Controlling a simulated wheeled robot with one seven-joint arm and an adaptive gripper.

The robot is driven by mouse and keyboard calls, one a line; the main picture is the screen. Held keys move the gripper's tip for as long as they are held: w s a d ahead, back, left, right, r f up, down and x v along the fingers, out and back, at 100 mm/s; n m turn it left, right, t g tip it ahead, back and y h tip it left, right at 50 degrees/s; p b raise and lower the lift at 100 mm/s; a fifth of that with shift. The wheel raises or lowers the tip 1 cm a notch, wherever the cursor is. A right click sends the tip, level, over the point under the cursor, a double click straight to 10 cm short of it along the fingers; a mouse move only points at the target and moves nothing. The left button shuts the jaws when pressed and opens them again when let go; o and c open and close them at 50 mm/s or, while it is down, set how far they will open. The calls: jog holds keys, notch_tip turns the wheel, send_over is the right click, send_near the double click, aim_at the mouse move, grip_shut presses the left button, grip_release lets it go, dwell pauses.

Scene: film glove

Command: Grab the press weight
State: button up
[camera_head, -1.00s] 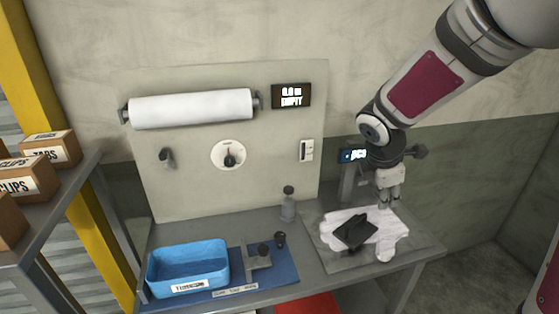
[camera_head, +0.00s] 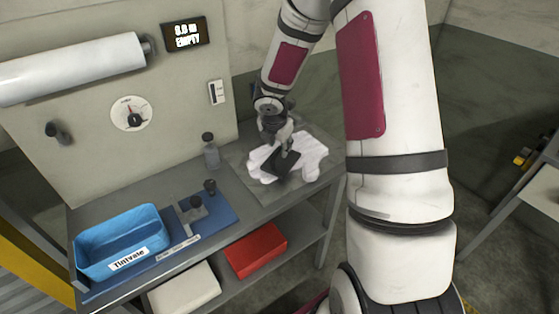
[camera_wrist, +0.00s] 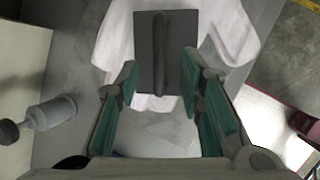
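The press weight, a flat dark plate with a raised bar handle, rests on a white cloth or glove (camera_head: 313,155) on the bench. In the wrist view the press weight (camera_wrist: 146,66) lies just ahead of my fingers, with its bar handle (camera_wrist: 161,50) running lengthwise between them. In the head view the press weight (camera_head: 276,162) is partly hidden under my gripper (camera_head: 287,150). In the wrist view my gripper (camera_wrist: 159,80) is open, its two teal-padded fingers wide apart with nothing held. I cannot tell how high the fingertips are above the plate.
A grey bottle (camera_head: 211,155) stands left of the cloth, also in the wrist view (camera_wrist: 52,112). A blue bin (camera_head: 120,240) and a blue mat (camera_head: 228,214) with small items lie farther left. A red box (camera_head: 256,250) sits on the lower shelf.

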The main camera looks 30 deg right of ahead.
aim_at(279, 151)
jog(key=shift+p+x, duration=0.35)
jog(key=shift+x, duration=2.45)
jog(key=shift+w+a, duration=0.1)
grip_shut()
jog(key=shift+r, duration=0.1)
